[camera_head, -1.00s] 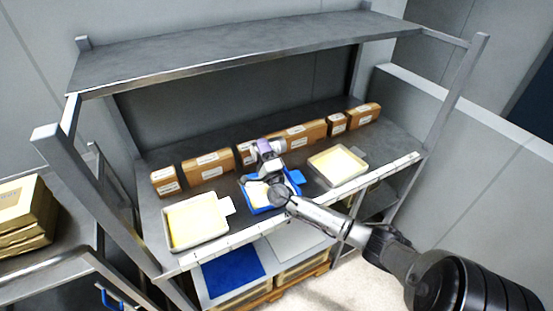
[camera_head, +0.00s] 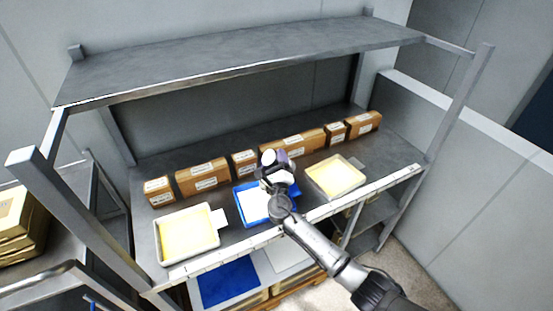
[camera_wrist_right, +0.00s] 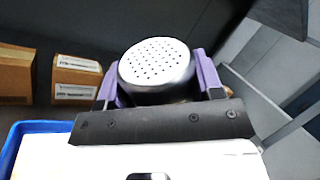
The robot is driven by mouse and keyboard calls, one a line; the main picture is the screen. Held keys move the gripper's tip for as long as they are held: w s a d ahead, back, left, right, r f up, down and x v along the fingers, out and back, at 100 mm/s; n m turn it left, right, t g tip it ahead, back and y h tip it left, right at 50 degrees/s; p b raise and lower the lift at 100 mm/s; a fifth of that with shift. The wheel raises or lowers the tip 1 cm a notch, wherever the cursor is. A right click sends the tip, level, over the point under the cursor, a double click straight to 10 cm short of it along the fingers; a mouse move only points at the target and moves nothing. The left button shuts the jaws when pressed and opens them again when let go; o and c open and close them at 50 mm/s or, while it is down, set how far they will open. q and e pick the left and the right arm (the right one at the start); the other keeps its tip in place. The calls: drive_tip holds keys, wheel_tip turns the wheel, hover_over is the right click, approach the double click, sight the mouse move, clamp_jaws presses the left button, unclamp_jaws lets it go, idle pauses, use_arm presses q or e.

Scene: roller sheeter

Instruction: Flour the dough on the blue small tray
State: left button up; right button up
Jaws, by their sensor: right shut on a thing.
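My right gripper (camera_head: 275,168) is over the right part of the blue small tray (camera_head: 239,215), near the middle of the shelf. It is shut on a metal shaker (camera_wrist_right: 158,65); the shaker's perforated lid shows between the purple fingers in the right wrist view. The dough (camera_head: 254,204) in the tray looks white, and my gripper and arm hide its right part. The tray's blue rim (camera_wrist_right: 12,150) and the white surface also show low in the right wrist view. My left gripper is not in view.
Light trays with yellowish dough stand on both sides, one on the left (camera_head: 217,245) and one on the right (camera_head: 310,182). Several brown boxes (camera_head: 204,175) line the back. The upper shelf (camera_head: 240,55) hangs above, with posts at the ends.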

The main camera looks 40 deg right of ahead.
drive_tip(key=r+m+g+p, duration=0.1)
drive_tip(key=m, duration=0.2)
drive_tip(key=d+r+m+g+p, duration=0.1)
drive_tip(key=r+m, duration=0.1)
drive_tip(key=shift+s+r+m+g+h+p, duration=0.1)
drive_tip(key=shift+r+m+g+h+p, duration=0.1)
drive_tip(key=shift+m+g+h+p, duration=0.2)
drive_tip(key=shift+d+r+m+g+p, duration=0.25)
drive_tip(key=shift+r+m+g+p, duration=0.25)
drive_tip(key=shift+m, duration=0.5)
drive_tip(key=shift+s+d+r+m+y+p, duration=0.1)
drive_tip(key=shift+d+r+m+y+p, duration=0.1)
drive_tip(key=shift+m, duration=0.2)
drive_tip(key=shift+d+r+m+y+p, duration=0.1)
drive_tip(key=shift+m+y+p, duration=0.1)
drive_tip(key=shift+m, duration=0.2)
